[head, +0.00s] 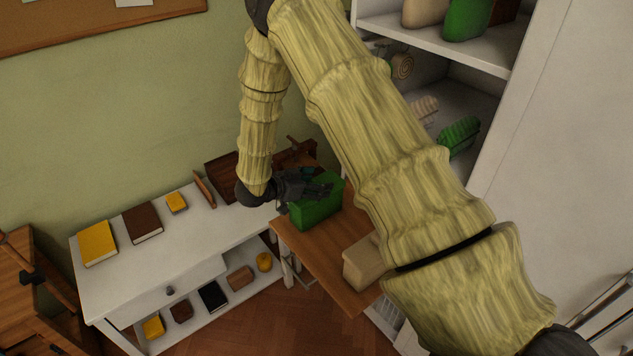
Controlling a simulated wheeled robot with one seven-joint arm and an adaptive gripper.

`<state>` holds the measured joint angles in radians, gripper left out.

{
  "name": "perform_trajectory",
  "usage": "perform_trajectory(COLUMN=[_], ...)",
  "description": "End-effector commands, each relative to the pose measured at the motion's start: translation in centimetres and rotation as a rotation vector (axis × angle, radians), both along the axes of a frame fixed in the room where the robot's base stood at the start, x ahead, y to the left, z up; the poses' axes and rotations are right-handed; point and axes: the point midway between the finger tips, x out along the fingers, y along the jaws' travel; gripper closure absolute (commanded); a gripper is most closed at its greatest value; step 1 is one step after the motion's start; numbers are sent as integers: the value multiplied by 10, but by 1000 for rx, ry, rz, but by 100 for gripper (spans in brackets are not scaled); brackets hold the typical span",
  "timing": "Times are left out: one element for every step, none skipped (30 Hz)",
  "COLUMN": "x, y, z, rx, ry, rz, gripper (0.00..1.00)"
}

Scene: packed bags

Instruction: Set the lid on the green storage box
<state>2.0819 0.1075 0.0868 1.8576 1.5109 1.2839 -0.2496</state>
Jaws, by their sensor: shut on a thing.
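The green storage box (318,211) stands on the wooden tabletop in the middle of the head view. My gripper (322,189) reaches in from the left at the box's top, with dark fingers over its upper edge. It is shut on what appears to be the lid, mostly hidden behind the fingers. A small teal patch shows just behind them. I cannot tell whether the lid touches the box or how level it is. The box's opening is hidden too.
The box's wooden tabletop (310,255) also holds a beige block (361,262), partly behind my arm. Left is a white table (170,262) with books and a yellow item. Brown wooden pieces (222,170) stand behind. White shelves (480,75) rise at right.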

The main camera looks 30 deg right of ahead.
Motion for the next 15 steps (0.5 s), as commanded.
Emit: perform_trajectory(x=[0, 0, 0, 0, 0, 0, 0, 0, 0, 0, 0, 0, 0, 0, 0], y=[0, 0, 0, 0, 0, 0, 0, 0, 0, 0, 0, 0, 0, 0, 0], z=[-1, -2, -2, -3, -3, -4, -4, -5, -5, -6, -6, -7, -7, -8, -8], rx=[0, 0, 0, 0, 0, 0, 0, 0, 0, 0, 0, 0, 0, 0, 0], ry=[0, 0, 0, 0, 0, 0, 0, 0, 0, 0, 0, 0, 0, 0, 0], rz=[0, 0, 0, 0, 0, 0, 0, 0, 0, 0, 0, 0, 0, 0, 0], gripper=[45, 45, 45, 45, 45, 45, 45, 45, 45, 45, 45, 45, 45, 45, 45])
